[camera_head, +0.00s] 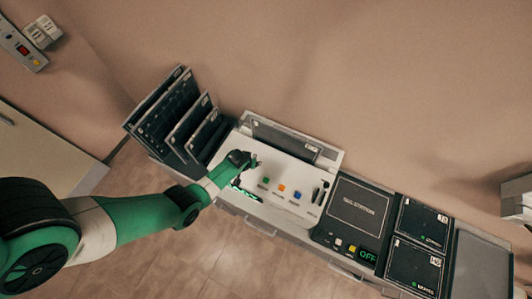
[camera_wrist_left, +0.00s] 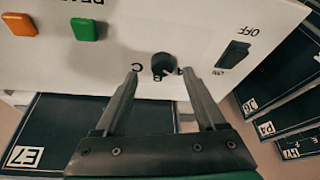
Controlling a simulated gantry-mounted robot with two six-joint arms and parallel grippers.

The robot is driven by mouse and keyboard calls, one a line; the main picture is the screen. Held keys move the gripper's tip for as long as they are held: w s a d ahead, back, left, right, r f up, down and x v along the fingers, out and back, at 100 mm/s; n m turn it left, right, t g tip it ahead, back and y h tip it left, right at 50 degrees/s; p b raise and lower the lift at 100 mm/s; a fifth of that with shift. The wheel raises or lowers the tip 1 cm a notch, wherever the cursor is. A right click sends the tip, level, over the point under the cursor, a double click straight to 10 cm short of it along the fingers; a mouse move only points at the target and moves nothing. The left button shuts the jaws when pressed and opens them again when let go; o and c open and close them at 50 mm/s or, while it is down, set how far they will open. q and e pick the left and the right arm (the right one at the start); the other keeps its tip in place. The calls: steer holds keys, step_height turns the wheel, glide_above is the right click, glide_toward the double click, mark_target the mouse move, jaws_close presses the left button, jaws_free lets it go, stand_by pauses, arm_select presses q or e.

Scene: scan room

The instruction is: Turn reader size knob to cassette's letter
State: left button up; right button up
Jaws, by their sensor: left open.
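The white reader (camera_head: 283,170) stands against the wall in the head view, with green, orange and blue buttons on its sloped face. My left gripper (camera_head: 247,162) is over the reader's left part and hides the knob there. In the left wrist view the round black knob (camera_wrist_left: 163,66) sits between the open fingertips of my left gripper (camera_wrist_left: 162,74), with a gap visible on its left side. A letter C is printed left of the knob; other marks by it are partly hidden by it and the right finger. My right gripper is not in view.
Dark upright cassettes (camera_head: 170,115) stand in a rack left of the reader. In the wrist view a dark panel labelled E7 (camera_wrist_left: 70,125) lies below. A black OFF/ON switch (camera_wrist_left: 233,55) is right of the knob. A dark station panel (camera_head: 357,207) stands right of the reader.

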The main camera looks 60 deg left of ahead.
arm_select(q)
steer(key=b+x, duration=0.2)
steer(key=x, duration=0.1)
steer(key=shift+s+a+f, duration=0.1)
steer(key=shift+a, duration=0.15)
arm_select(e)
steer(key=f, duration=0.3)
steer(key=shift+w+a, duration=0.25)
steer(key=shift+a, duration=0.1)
arm_select(q)
jaws_close()
